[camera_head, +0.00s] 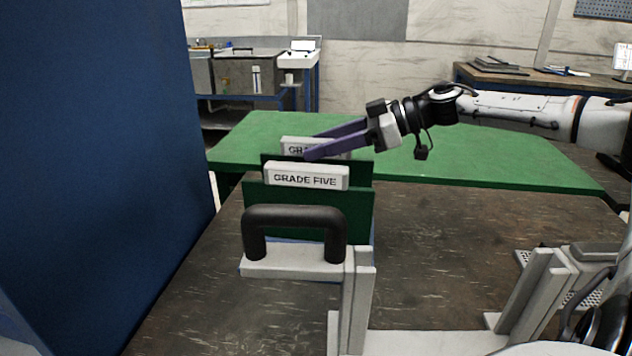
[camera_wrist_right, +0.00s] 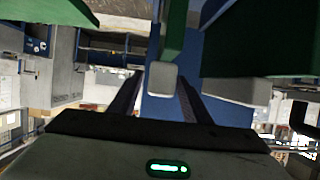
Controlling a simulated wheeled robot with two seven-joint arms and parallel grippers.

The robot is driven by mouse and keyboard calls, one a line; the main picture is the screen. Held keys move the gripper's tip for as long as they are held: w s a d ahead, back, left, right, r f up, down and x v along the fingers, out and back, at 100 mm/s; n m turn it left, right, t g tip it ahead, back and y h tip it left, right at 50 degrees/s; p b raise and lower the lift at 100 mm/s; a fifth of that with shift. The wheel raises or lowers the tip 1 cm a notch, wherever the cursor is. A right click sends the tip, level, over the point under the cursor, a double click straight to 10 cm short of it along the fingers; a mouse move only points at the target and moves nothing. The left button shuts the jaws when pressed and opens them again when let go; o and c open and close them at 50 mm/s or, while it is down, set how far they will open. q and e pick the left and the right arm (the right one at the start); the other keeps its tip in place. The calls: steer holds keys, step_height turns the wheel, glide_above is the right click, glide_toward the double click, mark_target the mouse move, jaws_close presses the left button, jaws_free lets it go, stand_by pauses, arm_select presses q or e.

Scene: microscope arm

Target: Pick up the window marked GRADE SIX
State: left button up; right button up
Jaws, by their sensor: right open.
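The rear window is a dark green panel (camera_head: 362,168) topped by a pale grey label block (camera_head: 296,146). Only "GRA" is readable; my right gripper's fingers cover the rest. My right gripper (camera_head: 311,146) reaches in from the right at the label's height, its fingers apart. In the right wrist view its open fingers (camera_wrist_right: 157,85) lie either side of a grey label end (camera_wrist_right: 162,78) on a green panel, with gaps showing. The GRADE FIVE window (camera_head: 306,178) stands upright just in front; its label (camera_wrist_right: 235,98) is right of the fingers. My left gripper is not in view.
A black handle (camera_head: 294,222) on a light grey block stands in front of the windows. A tall blue panel (camera_head: 100,160) is at left. A green surface (camera_head: 470,165) lies behind. The brown tabletop (camera_head: 460,240) is clear at centre right.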

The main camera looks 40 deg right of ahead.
steer(key=shift+w+a+f, duration=0.3)
steer(key=shift+w, duration=0.25)
jaws_close()
